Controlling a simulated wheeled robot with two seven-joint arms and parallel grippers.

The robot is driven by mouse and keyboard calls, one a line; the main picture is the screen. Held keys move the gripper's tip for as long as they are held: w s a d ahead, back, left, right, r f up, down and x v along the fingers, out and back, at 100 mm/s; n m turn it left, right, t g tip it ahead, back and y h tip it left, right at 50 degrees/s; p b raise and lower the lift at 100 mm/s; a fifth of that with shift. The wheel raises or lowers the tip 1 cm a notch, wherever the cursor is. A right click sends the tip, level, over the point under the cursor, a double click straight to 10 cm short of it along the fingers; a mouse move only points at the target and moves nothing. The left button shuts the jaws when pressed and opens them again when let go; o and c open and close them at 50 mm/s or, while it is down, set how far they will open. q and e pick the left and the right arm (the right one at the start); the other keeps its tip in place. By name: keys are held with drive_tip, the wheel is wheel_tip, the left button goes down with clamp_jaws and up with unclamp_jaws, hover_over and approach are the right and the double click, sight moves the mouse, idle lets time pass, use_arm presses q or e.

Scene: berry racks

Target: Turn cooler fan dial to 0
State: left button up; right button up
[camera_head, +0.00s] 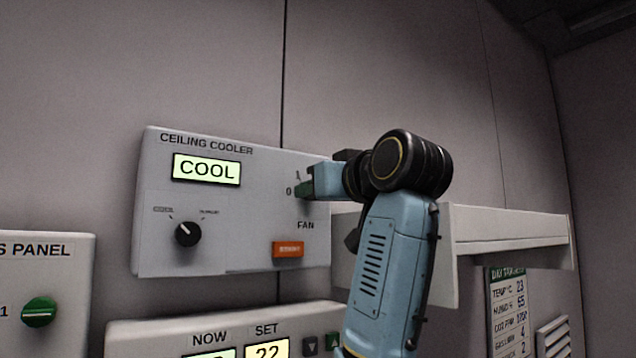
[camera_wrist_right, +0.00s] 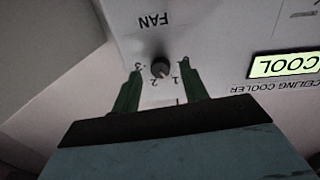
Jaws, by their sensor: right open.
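The ceiling cooler panel (camera_head: 255,240) is a light grey wall box whose display reads COOL. Its fan dial (camera_wrist_right: 160,67) is a small dark knob near the FAN label, shown upside down in the right wrist view. Marks 1, 2 and 3 show around it; I cannot tell which its pointer faces. My right gripper (camera_wrist_right: 160,66) is open, with one green finger on each side of the knob; contact is unclear. In the head view my right gripper (camera_head: 306,187) covers the dial, with 0 and 1 marks visible beside it. My left gripper is not in view.
A black mode knob (camera_head: 187,234) and an orange button (camera_head: 288,249) are on the same panel. Below are a NOW/SET panel (camera_head: 150,340) and another panel with a green knob (camera_head: 39,312). A shelf (camera_head: 505,226) juts out at right.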

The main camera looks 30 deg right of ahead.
drive_tip(key=shift+w+a, duration=0.1)
drive_tip(key=shift+w, duration=0.45)
clamp_jaws()
drive_tip(key=shift+n, duration=0.3)
drive_tip(key=shift+n+t+y+p, duration=0.3)
drive_tip(key=shift+n+t+p, duration=0.15)
drive_tip(key=shift+n, duration=5.35)
drive_tip(key=shift+f+n, duration=0.1)
drive_tip(key=shift+n, duration=0.2)
